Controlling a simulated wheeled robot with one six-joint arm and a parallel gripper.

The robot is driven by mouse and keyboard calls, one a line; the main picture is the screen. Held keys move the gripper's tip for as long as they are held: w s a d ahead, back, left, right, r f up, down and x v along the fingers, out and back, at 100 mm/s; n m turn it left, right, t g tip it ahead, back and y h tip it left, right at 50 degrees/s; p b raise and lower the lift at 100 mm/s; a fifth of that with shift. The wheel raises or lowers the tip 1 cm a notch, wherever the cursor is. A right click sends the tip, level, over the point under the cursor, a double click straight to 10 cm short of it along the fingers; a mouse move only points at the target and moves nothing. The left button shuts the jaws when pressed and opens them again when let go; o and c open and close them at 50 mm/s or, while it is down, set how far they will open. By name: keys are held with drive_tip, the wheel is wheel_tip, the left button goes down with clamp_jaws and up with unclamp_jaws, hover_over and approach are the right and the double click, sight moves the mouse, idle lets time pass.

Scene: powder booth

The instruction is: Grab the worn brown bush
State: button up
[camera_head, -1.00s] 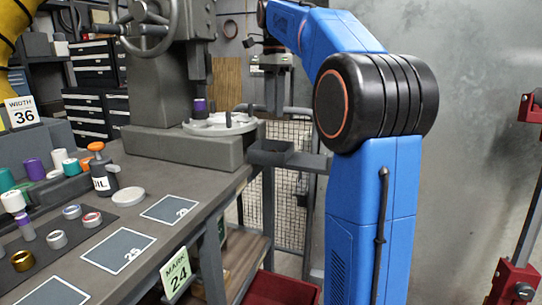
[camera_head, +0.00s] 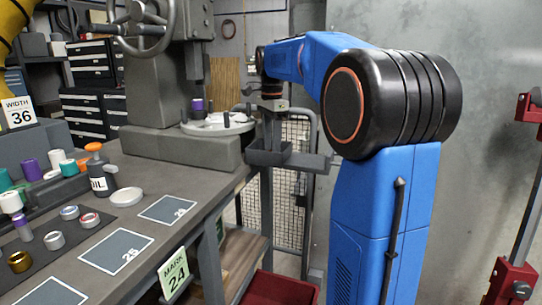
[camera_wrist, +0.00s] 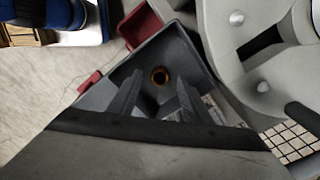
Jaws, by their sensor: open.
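A small brown ring-shaped bush (camera_wrist: 160,76) lies inside a dark grey tray (camera_wrist: 185,57), seen from above in the wrist view. My gripper (camera_wrist: 155,95) is open, with one finger on each side of the line toward the bush and nothing between them. The fingers point down into the tray, and I cannot tell how far above the bush they are. In the head view my gripper (camera_head: 270,120) hangs over the small grey tray (camera_head: 290,160) at the end of the bench. The tray's wall hides the bush there.
The machine's round table (camera_head: 218,124), with a purple piece on it, stands left of my gripper. The bench holds several rings, a gold bush (camera_head: 20,262) and an oil bottle (camera_head: 99,172). A red bin (camera_head: 280,288) is below the tray.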

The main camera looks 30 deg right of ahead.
drive_tip(key=shift+f, duration=0.65)
clamp_jaws()
